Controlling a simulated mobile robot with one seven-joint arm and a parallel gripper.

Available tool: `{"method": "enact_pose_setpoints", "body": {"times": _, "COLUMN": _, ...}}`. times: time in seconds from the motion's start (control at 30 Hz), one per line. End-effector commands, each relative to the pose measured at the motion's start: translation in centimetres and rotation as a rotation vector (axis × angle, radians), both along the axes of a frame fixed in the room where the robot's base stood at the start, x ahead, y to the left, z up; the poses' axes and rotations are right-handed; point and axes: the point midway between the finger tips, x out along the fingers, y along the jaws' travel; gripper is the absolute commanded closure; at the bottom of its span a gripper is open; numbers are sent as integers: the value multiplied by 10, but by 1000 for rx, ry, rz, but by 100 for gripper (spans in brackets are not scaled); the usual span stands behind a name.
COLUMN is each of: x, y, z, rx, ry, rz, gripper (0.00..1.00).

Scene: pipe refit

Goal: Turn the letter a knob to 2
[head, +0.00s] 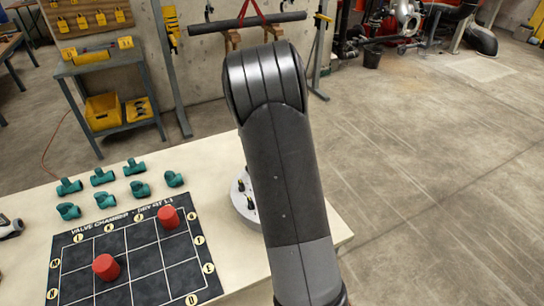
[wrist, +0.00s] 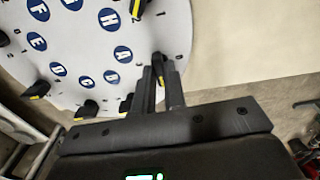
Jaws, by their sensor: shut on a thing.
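The round light-grey dial plate (wrist: 75,45) with dark blue letter discs fills the upper left of the wrist view. The letter A disc (wrist: 122,53) sits near its right side. My gripper (wrist: 159,68) is shut on the black knob (wrist: 161,79) beside the A, which has a yellow mark. The fingers hide most of this knob, and I cannot tell which number it points to. In the head view the plate (head: 241,198) lies at the table's right end, mostly behind my arm, and my gripper is hidden.
Other black knobs with yellow marks surround the held one, such as one at the lower left (wrist: 88,108) and one close by (wrist: 125,103). A dark grid board (head: 137,262) with red cylinders (head: 106,267) and several green pipe fittings (head: 102,177) occupy the table's left.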

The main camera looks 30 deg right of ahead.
Motion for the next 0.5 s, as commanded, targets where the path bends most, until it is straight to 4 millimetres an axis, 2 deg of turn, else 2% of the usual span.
{"method": "enact_pose_setpoints", "body": {"times": 0.5, "x": 1, "y": 1, "z": 0, "rx": -1, "ry": -2, "rz": -425, "gripper": 100}}
